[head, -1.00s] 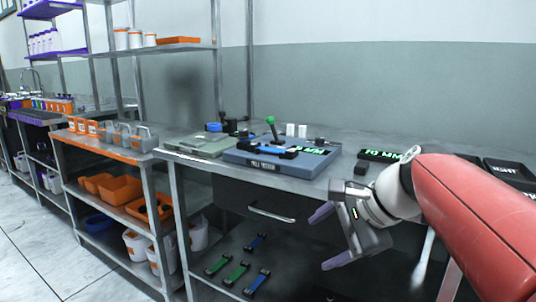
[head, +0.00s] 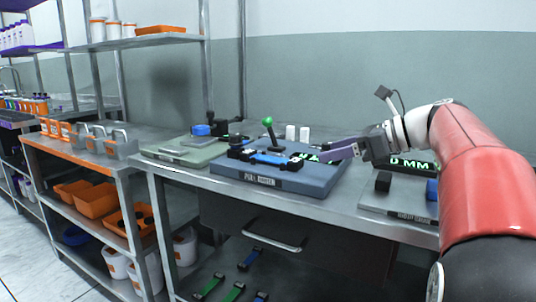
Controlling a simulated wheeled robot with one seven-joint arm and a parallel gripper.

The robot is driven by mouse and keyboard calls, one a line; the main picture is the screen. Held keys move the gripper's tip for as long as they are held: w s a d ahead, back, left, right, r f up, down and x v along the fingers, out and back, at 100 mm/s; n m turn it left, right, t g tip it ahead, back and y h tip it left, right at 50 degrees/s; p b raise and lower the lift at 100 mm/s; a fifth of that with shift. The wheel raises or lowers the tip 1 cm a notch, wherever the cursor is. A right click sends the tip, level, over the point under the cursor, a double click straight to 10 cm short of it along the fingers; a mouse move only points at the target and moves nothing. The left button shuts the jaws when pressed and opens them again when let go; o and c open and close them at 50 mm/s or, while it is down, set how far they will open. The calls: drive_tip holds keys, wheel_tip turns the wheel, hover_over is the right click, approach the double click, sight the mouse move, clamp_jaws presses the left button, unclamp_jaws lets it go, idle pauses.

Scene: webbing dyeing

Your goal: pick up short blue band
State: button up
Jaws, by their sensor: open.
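A blue band (head: 272,158) lies across the grey-blue pull tester (head: 300,178) on the table, with black parts at its ends. On the low shelf under the table are another blue band (head: 250,258), a green band (head: 209,287), a second green band (head: 234,292) and, at the bottom edge, a blue one (head: 262,297). I cannot tell which blue band is the short one. My gripper (head: 328,153) is open, its purple fingers pointing left at the tester's right end, over or beside the green display. Nothing shows between the fingers.
A green lever (head: 268,122) stands up on the tester. A pale green device (head: 183,149) sits to its left and a grey device (head: 392,200) to its right. An orange-edged rack (head: 85,165) with bins stands at left. A drawer handle (head: 272,236) juts from the table front.

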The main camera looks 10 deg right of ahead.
sight(301, 160)
drive_tip(key=x, duration=0.5)
drive_tip(key=b+x, duration=0.1)
drive_tip(key=x, duration=0.1)
drive_tip(key=shift+s+a+f, duration=0.1)
drive_tip(key=shift+a+f, duration=0.1)
drive_tip(key=shift+a, duration=0.3)
drive_tip(key=c, duration=1.2)
drive_tip(key=shift+r, duration=0.15)
